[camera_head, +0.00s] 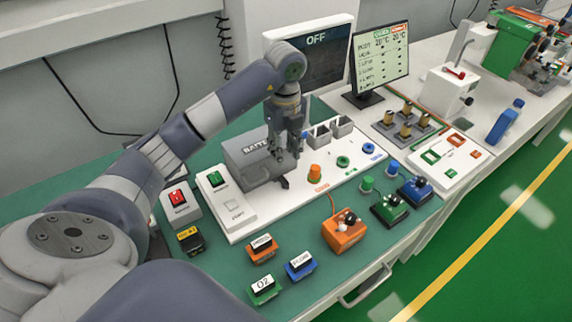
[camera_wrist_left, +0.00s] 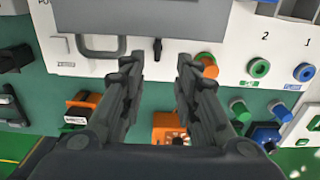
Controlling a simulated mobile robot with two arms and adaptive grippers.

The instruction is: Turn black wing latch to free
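The black wing latch (camera_head: 284,181) is a small dark piece at the lower front of the grey battery box (camera_head: 243,158), on the white panel. In the left wrist view the latch (camera_wrist_left: 157,47) stands upright, just beyond the gap between my fingertips. The grey box (camera_wrist_left: 140,18) and its handle (camera_wrist_left: 92,48) show behind it. My left gripper (camera_head: 287,152) points down above the latch, beside the box. In the left wrist view its two fingers (camera_wrist_left: 159,66) are apart with nothing between them. The fingers look clear of the latch. My right gripper is not in view.
An orange knob (camera_head: 315,171) stands close to the right of the latch. A green ring (camera_head: 343,161) and a blue ring (camera_head: 368,148) lie further right. Labelled blocks, such as an orange one (camera_head: 262,249), and an orange box (camera_head: 345,235) sit on the green mat in front.

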